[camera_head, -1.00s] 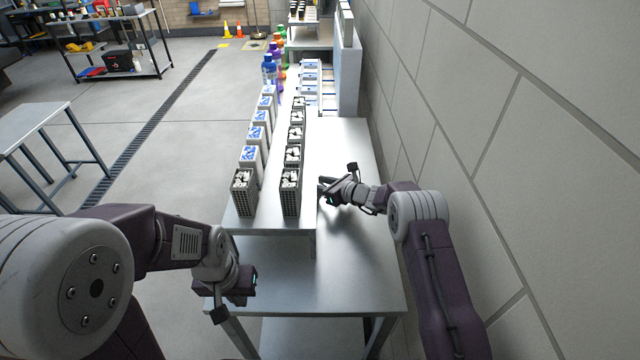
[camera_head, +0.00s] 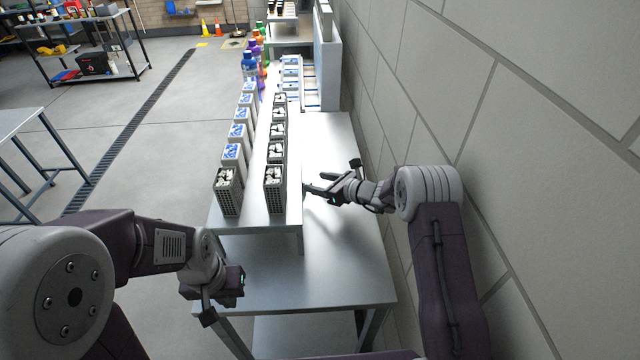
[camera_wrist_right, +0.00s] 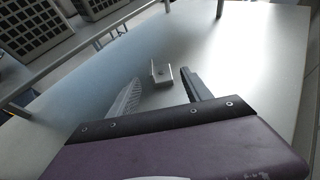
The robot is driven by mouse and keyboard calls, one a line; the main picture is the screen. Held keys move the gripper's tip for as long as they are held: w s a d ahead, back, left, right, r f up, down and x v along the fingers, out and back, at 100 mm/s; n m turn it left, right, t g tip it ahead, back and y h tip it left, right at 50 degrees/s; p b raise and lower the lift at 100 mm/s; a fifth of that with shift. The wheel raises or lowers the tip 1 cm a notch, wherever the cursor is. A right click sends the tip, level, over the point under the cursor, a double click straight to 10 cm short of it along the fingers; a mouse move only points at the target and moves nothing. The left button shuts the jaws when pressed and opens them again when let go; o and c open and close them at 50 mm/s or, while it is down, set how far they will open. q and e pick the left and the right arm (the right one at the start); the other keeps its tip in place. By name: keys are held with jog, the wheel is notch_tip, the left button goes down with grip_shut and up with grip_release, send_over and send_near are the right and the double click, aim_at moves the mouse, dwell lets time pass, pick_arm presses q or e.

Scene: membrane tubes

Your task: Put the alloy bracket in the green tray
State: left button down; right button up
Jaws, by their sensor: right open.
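The alloy bracket, a small pale metal piece with an upright side and a hole (camera_wrist_right: 161,74), lies on the metal table in the right wrist view. It lies just beyond and between the fingertips of my open right gripper (camera_wrist_right: 160,88), which holds nothing. In the head view my right gripper (camera_head: 314,183) is low over the table, right of the raised shelf. I cannot make out the bracket there. My left gripper (camera_head: 212,305) hangs at the table's near left; its jaw opening is unclear. I see no green tray in either view.
A raised metal shelf (camera_head: 262,212) carries rows of tube racks (camera_head: 275,189) and blue-topped boxes (camera_head: 232,156) left of my right gripper. A block wall (camera_head: 440,110) runs close along the right. The near tabletop (camera_head: 310,275) is clear.

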jog(key=shift+s+d+r, duration=0.15)
jog(key=shift+s+d, duration=0.1)
